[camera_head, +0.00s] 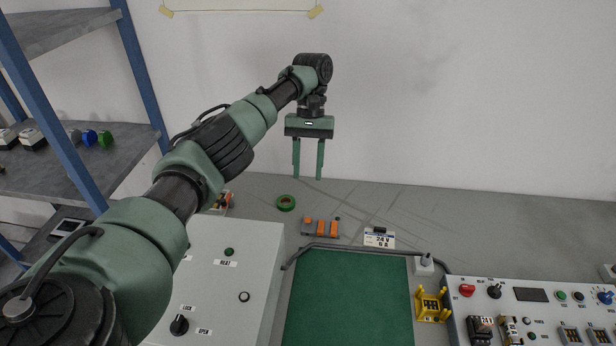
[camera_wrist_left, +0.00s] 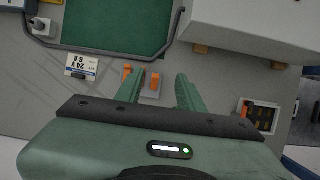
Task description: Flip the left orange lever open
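A small grey block with several orange levers (camera_head: 320,228) lies on the grey bench, behind the green mat. The leftmost lever (camera_head: 308,223) shows as a small orange patch; I cannot tell its angle. My left gripper (camera_head: 308,178) hangs above and behind the block, fingers down, apart and empty. In the left wrist view, the gripper (camera_wrist_left: 162,85) is open, with the grey block (camera_wrist_left: 150,96) and an orange lever (camera_wrist_left: 155,81) seen between its fingers. Another orange lever (camera_wrist_left: 127,70) shows beside one finger, which hides part of the block. My right gripper is in neither view.
A green tape ring (camera_head: 286,202) lies left of the block, and a 24 V supply (camera_head: 379,237) lies right of it. A white box (camera_head: 232,255) with buttons stands left of the green mat (camera_head: 350,300). A dark tube edges the mat. A yellow holder (camera_head: 431,305) and control panel (camera_head: 540,310) are right.

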